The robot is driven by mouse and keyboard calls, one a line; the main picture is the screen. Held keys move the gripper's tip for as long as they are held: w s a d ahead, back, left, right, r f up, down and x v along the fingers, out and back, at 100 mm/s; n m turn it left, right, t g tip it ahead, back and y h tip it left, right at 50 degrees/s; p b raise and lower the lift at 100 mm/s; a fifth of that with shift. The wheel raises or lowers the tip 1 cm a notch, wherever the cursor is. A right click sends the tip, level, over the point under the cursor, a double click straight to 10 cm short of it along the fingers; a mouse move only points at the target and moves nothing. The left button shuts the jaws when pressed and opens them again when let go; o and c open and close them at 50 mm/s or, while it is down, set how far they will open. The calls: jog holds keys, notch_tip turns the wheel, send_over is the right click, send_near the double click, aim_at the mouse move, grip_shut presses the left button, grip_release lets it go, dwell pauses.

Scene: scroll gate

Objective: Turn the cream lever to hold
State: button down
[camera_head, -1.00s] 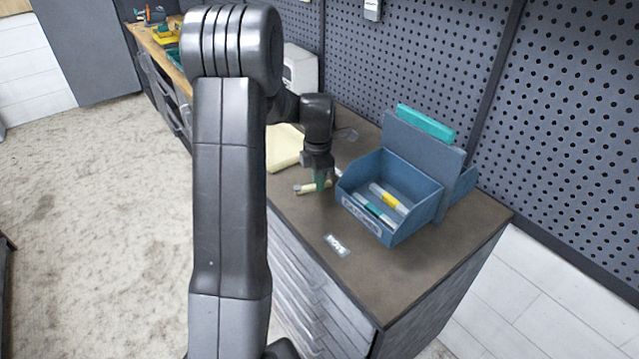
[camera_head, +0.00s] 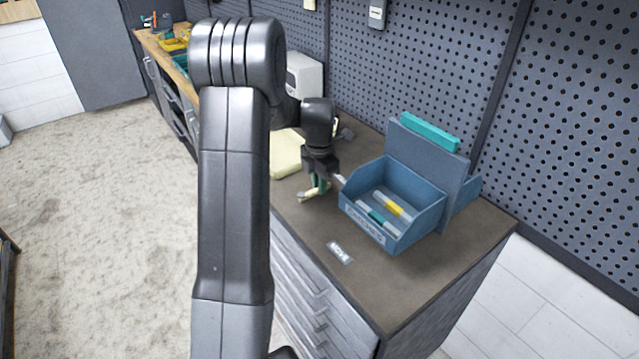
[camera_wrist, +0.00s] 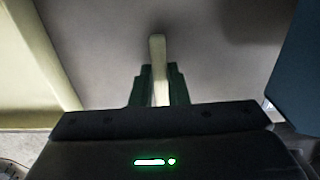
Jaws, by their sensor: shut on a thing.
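The cream lever (camera_head: 308,195) is low over the brown cabinet top, left of the blue bin. In the wrist view the lever (camera_wrist: 158,60) runs up between the green fingers and sticks out beyond them. My gripper (camera_head: 319,190) points down from above and is shut on the lever; its fingertips also show in the wrist view (camera_wrist: 159,84). The lever's mount is hidden by my gripper. A small white label (camera_head: 340,253) lies on the cabinet top in front; I cannot read its word surely.
A blue bin (camera_head: 365,237) holding several markers stands close to the right of my gripper. A pale yellow block (camera_head: 285,155) is close on the left. The pegboard wall (camera_head: 440,60) rises behind.

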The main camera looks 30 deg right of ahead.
jog(key=c, duration=1.4)
grip_release()
jog(key=shift+r, duration=0.1)
notch_tip(320, 180, up, 14)
jog(key=shift+b, duration=0.45)
jog(key=shift+f, duration=0.25)
notch_tip(320, 180, down, 14)
jog(key=shift+r+p, duration=0.2)
jog(key=shift+p, duration=0.25)
jog(key=shift+f, duration=0.1)
